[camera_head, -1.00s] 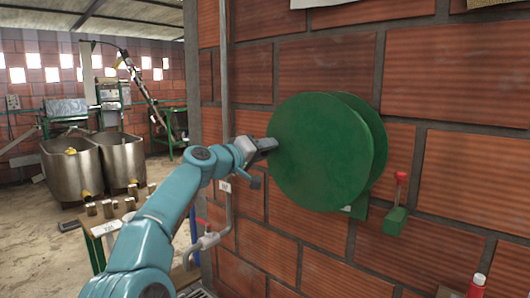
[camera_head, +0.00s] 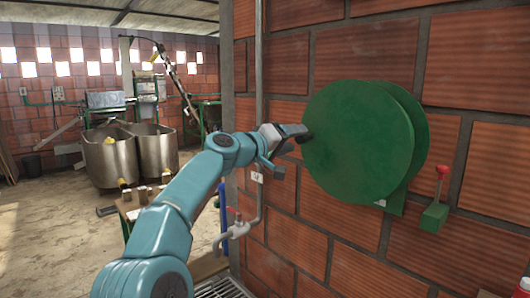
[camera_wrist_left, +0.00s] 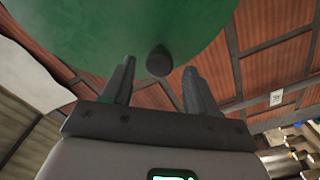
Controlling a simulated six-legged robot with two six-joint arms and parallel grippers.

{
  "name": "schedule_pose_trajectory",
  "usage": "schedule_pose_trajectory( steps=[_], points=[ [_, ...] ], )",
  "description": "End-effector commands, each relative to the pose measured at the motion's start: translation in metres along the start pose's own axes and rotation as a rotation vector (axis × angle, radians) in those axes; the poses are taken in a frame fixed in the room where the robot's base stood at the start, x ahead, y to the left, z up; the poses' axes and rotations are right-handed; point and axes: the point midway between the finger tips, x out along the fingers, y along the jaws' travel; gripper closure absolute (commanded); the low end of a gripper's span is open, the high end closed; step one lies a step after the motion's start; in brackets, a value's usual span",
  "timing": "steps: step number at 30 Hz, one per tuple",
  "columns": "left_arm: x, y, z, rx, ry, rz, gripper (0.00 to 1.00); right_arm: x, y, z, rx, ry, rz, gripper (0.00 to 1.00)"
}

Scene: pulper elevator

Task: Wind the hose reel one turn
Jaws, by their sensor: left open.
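The green hose reel (camera_head: 358,138) is mounted on the brick wall, its round disc facing me. In the head view my left gripper (camera_head: 302,133) is at the left edge of the disc. In the left wrist view the reel's green face (camera_wrist_left: 130,30) fills the top. A dark rounded knob (camera_wrist_left: 159,61) on the disc sits between the two fingers of my left gripper (camera_wrist_left: 158,85), which are apart on either side of it. I cannot tell whether either finger touches the knob. My right gripper is not in view.
A green bracket with a red-topped lever (camera_head: 436,205) is on the wall right of the reel.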

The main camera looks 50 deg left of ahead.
Motion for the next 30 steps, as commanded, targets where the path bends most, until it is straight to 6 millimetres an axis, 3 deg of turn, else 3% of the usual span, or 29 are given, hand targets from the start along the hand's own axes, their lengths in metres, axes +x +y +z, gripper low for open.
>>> schedule_pose_trajectory(
  steps=[1,6,15,21,30],
  points=[
    [-0.015,-0.006,0.003,0.002,0.005,0.0,0.41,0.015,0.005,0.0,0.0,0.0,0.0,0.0],
    [-0.062,-0.005,0.003,0.001,0.005,0.0,0.41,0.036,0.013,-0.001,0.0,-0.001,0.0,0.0],
    [-0.121,-0.003,0.001,0.001,0.004,-0.001,0.41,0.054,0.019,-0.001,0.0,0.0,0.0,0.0],
    [-0.133,-0.001,0.0,-0.001,0.001,0.0,0.41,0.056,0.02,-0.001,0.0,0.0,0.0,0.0],
    [-0.133,0.0,0.0,0.005,0.001,0.001,0.41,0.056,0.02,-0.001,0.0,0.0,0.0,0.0]
  ],
)
